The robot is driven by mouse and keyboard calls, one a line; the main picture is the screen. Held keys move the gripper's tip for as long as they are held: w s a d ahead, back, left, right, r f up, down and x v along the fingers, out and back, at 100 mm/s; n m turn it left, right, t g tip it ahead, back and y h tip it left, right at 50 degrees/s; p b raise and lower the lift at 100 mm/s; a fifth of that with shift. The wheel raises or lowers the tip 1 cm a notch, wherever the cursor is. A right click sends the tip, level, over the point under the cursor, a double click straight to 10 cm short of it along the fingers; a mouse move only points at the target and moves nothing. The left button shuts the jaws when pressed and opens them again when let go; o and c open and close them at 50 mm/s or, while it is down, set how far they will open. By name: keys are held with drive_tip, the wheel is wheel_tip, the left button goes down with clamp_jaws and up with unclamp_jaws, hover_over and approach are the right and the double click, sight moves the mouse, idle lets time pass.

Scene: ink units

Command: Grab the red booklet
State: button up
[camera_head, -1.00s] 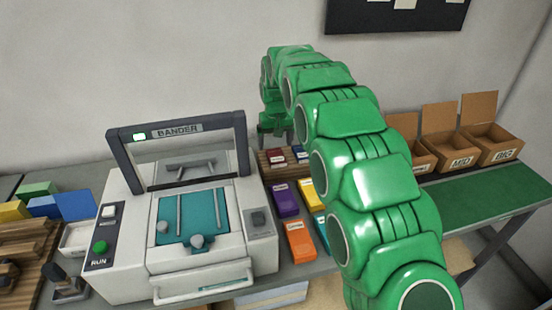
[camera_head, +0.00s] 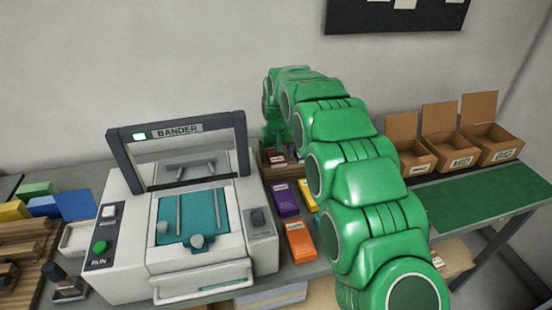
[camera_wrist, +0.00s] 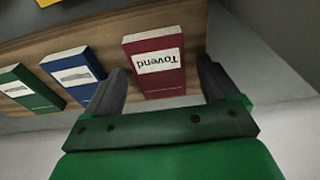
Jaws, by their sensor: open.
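The red booklet (camera_wrist: 164,84) has a white label reading "Tovend", upside down in the wrist view. It stands on a wooden holder (camera_wrist: 110,38). My gripper (camera_wrist: 160,66) is open, with one finger at each side of the booklet in the wrist picture. Both fingers look clear of it; whether the booklet is fully between them in depth I cannot tell. In the head view the red booklet (camera_head: 274,158) shows as a small patch just below my gripper, which my arm partly hides.
A blue booklet (camera_wrist: 74,76) and a green booklet (camera_wrist: 28,88) stand left of the red one in the wrist view. In the head view, purple (camera_head: 285,198) and orange (camera_head: 299,241) packs lie beside the bander (camera_head: 180,235). Open cartons (camera_head: 450,150) stand at right.

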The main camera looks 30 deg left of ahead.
drive_tip(key=shift+f, duration=0.1)
drive_tip(key=c, duration=1.2)
drive_tip(key=shift+o, duration=0.2)
